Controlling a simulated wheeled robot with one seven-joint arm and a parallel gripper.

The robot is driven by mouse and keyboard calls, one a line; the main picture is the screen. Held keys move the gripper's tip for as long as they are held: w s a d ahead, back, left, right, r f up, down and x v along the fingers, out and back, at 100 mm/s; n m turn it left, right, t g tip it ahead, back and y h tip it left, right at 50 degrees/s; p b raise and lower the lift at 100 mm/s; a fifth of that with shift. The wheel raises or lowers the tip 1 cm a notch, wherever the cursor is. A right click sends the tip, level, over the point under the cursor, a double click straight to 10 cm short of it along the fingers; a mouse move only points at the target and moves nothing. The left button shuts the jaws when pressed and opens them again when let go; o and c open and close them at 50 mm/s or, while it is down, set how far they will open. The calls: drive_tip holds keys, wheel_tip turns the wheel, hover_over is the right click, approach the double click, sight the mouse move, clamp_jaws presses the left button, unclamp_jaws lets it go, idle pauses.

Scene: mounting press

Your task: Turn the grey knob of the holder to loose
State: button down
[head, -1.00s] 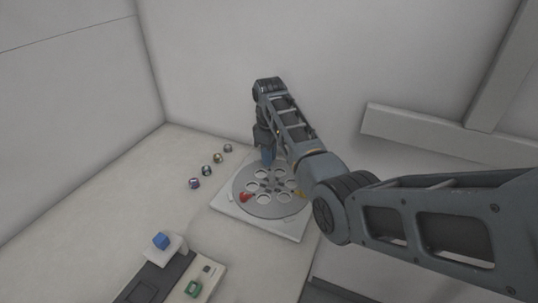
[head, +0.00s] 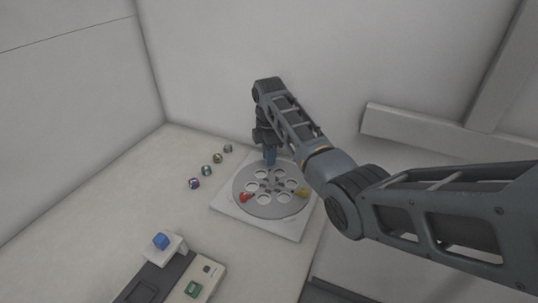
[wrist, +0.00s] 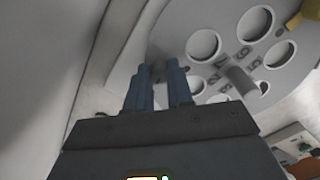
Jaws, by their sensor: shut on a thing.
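The holder (head: 262,211) is a round grey plate with several round holes and a short central post, set on a white square base. It also shows in the wrist view (wrist: 222,62). A red knob (head: 246,197) sits at its front left rim and a yellow knob (head: 302,192) at its right rim. My gripper (head: 269,162) points down at the far rim. In the wrist view its blue fingers are shut on a small grey thing (wrist: 157,73) at the rim, apparently the grey knob. The fingers hide most of it, so its turn position cannot be told.
Several small round samples (head: 206,171) lie in a row left of the holder. A device with a blue block (head: 161,241) and a green button (head: 193,288) stands at the front left. Walls rise close behind the holder. The table's left side is clear.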

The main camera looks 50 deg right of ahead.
drive_tip(key=shift+n, duration=0.4)
drive_tip(key=c, duration=1)
unclamp_jaws()
drive_tip(key=shift+r, duration=0.1)
drive_tip(key=shift+r+b, duration=0.55)
drive_tip(key=shift+r, duration=3.25)
